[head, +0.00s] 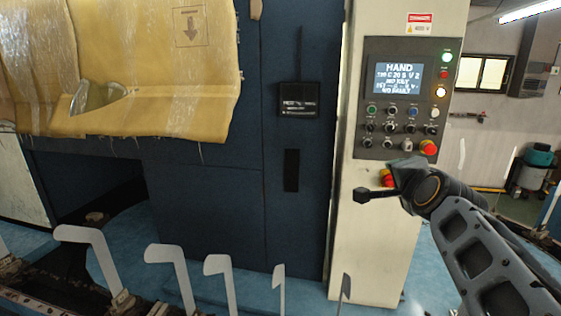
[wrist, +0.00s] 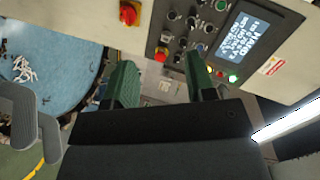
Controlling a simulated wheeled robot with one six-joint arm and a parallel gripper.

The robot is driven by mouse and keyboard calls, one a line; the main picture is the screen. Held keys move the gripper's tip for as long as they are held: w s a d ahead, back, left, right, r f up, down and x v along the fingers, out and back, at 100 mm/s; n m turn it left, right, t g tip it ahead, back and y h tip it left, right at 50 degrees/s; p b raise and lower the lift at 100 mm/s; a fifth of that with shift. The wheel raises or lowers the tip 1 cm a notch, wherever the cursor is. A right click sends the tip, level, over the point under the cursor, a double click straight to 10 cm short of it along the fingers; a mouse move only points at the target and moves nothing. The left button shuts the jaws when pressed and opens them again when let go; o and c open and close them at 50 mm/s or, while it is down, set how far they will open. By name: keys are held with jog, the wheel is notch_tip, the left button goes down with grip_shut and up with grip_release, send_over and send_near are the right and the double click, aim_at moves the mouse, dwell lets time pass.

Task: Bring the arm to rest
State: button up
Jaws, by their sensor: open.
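My gripper (head: 408,173) is at the end of my arm at the right of the head view, in front of the pale machine column and below its control panel. In the wrist view my gripper (wrist: 160,74) shows two green fingers spread apart with nothing between them. The gripper appears apart from the panel. The arm reaches up from the lower right corner of the head view and partly hides a red knob (head: 387,177) on the column.
The control panel (head: 404,98) has a lit screen reading HAND, several buttons and a red stop button (head: 429,148). Pale foot-shaped boards (head: 90,245) stand in a row at lower left. Yellowish wrapping (head: 150,70) hangs at upper left. Blue floor lies below.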

jog(key=s+a+f+n+g, duration=0.2)
jog(key=s+f+n, duration=0.3)
jog(key=f, duration=0.3)
jog(key=s+a+f+n+g+y, duration=0.1)
jog(key=s+a+f+n+g, duration=0.2)
jog(key=s+f+n+g, duration=0.2)
jog(key=s+a+f+n+g+y, duration=0.1)
jog(key=s+a+f+n+g, duration=0.2)
jog(key=f, duration=0.9)
jog(key=s+n, duration=0.2)
jog(key=s, duration=0.1)
jog(key=shift+s+a+g, duration=0.25)
jog(key=shift+s+g, duration=0.05)
jog(key=shift+c, duration=0.3)
